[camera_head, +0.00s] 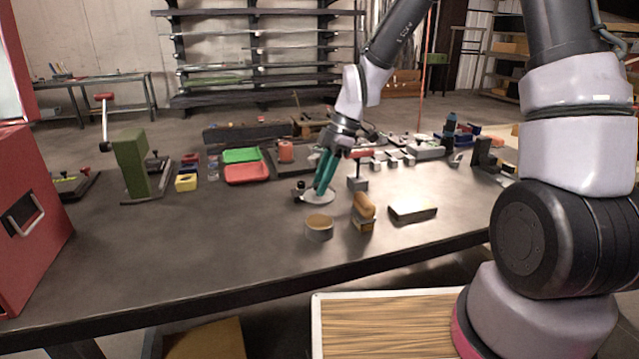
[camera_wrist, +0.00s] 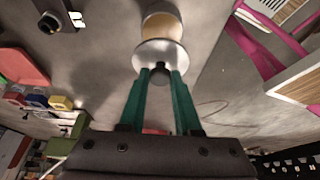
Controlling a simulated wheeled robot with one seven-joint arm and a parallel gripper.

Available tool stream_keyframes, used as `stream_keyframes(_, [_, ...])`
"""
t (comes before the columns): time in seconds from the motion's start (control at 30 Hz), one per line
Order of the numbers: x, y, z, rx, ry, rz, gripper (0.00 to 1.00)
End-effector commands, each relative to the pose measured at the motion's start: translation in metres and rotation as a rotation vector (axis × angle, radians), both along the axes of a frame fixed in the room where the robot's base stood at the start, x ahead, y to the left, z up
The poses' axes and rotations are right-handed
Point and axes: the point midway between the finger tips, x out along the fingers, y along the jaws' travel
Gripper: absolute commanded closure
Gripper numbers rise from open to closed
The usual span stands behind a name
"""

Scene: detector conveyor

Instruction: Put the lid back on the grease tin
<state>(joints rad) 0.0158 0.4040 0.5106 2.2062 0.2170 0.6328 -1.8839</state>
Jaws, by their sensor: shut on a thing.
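The grease tin (camera_head: 319,233) stands open and upright near the front of the table, with tan grease showing inside. It also shows in the wrist view (camera_wrist: 161,14), partly hidden by the lid. The lid (camera_head: 318,199) is a pale round disc with a dark knob; the wrist view shows it close below my fingers (camera_wrist: 160,62). My gripper (camera_head: 321,189) has green fingers shut on the lid's knob (camera_wrist: 160,73). The lid is behind the tin in the head view, apart from it, and looks roughly level. I cannot tell its exact height above the table.
A wooden-handled brush (camera_head: 363,209) stands right of the tin, with a dark flat block (camera_head: 413,213) farther right. A small dark part (camera_head: 300,191) is just left of the lid. Red (camera_head: 246,174) and green (camera_head: 241,155) trays lie behind. The table's front left is clear.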

Motion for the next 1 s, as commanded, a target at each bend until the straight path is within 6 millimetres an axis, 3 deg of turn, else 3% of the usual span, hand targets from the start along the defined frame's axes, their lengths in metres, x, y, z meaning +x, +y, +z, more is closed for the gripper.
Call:
stream_keyframes(0.17, [0.0,0.0,-0.007,0.001,0.002,-0.004,1.0])
stream_keyframes(0.7, [0.0,0.0,-0.055,-0.001,0.002,-0.003,1.0])
stream_keyframes(1.0, [0.0,0.0,-0.064,0.0,0.0,-0.003,1.0])
